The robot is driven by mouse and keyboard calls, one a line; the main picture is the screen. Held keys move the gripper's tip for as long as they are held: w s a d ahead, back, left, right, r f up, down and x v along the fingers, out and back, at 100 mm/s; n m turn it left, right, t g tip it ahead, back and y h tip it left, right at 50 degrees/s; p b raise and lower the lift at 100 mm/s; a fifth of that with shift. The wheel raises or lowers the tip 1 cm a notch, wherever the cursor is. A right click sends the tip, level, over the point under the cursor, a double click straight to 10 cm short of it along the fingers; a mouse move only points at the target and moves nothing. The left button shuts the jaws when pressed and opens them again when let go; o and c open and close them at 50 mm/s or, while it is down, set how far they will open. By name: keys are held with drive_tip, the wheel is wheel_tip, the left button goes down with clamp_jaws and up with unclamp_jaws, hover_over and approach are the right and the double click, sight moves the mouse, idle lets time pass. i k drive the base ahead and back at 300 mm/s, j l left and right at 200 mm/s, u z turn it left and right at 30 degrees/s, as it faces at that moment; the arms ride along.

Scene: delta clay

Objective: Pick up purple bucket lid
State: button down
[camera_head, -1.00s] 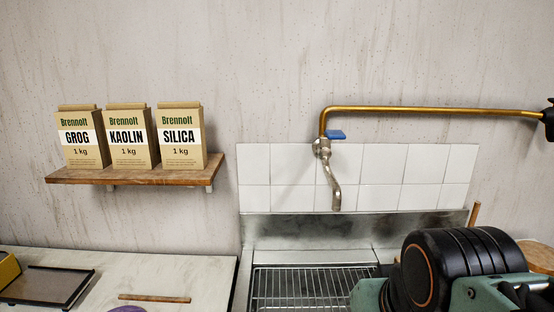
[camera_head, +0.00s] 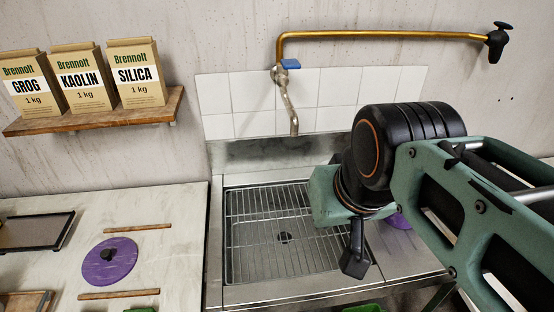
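A round purple lid (camera_head: 110,262) with a dark knob in its middle lies flat on the pale counter at the lower left, between two wooden sticks. A second purple thing (camera_head: 398,221) shows only partly behind my arm, to the right of the sink; I cannot tell what it is. My gripper (camera_head: 354,262) hangs at the end of my green and black arm, over the right side of the sink and well to the right of the lid on the counter. Only its dark tip shows, and I cannot make out its finger gap.
A metal sink (camera_head: 283,240) with a wire rack lies right of the counter, under a tap (camera_head: 289,100). Wooden sticks (camera_head: 138,228) (camera_head: 119,294) lie beside the lid. A dark tray (camera_head: 36,232) is at the left. Three paper bags (camera_head: 85,80) stand on a wall shelf (camera_head: 95,112).

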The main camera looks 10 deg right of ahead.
sight(113, 259)
drive_tip(key=k+j, duration=0.1)
drive_tip(key=k, duration=0.35)
drive_tip(key=k+j, duration=0.15)
drive_tip(key=k, duration=0.3)
drive_tip(key=k+j, duration=0.1)
drive_tip(key=k, duration=0.35)
